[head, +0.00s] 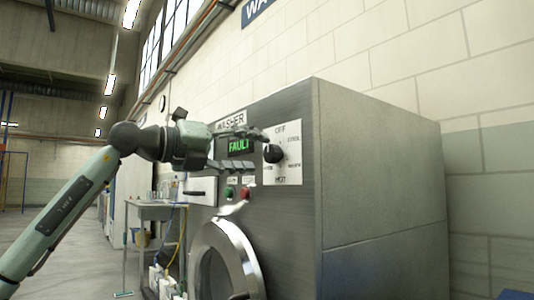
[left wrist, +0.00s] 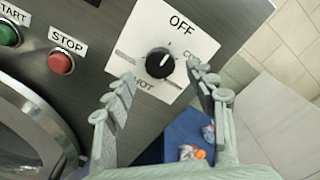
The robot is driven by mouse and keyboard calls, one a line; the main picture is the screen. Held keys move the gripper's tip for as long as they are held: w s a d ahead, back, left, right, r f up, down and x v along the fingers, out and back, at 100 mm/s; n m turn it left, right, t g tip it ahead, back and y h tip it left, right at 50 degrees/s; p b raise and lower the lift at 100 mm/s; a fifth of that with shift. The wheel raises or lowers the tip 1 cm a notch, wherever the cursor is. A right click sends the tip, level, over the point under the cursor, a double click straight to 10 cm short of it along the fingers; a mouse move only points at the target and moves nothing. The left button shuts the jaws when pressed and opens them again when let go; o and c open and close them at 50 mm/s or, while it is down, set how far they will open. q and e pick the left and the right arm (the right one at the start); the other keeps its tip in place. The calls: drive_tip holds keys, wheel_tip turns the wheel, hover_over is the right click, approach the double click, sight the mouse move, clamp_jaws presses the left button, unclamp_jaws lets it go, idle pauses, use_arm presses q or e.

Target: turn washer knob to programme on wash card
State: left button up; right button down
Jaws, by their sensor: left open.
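The washer (head: 345,150) is a grey metal machine with a dark front panel. Its black knob (head: 273,153) sits on a white dial plate (head: 290,165) marked OFF at the top and HOT at the bottom; other labels are too small to read surely. In the left wrist view the knob (left wrist: 160,62) has a white pointer line towards OFF. My left gripper (head: 248,150) is open in front of the panel, its fingers (left wrist: 165,85) spread to either side of the knob, apparently without touching it. No wash card is recognisable. My right gripper is not in view.
A green START button (left wrist: 8,35) and a red STOP button (left wrist: 60,62) sit left of the dial. A lit display (head: 239,146) reads FAULT. The round door (head: 225,262) is below. A blue thing (left wrist: 190,140) lies below the knob.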

sight(268, 153)
use_arm(q)
drive_tip(key=x, duration=0.4)
drive_tip(key=c, duration=1.2)
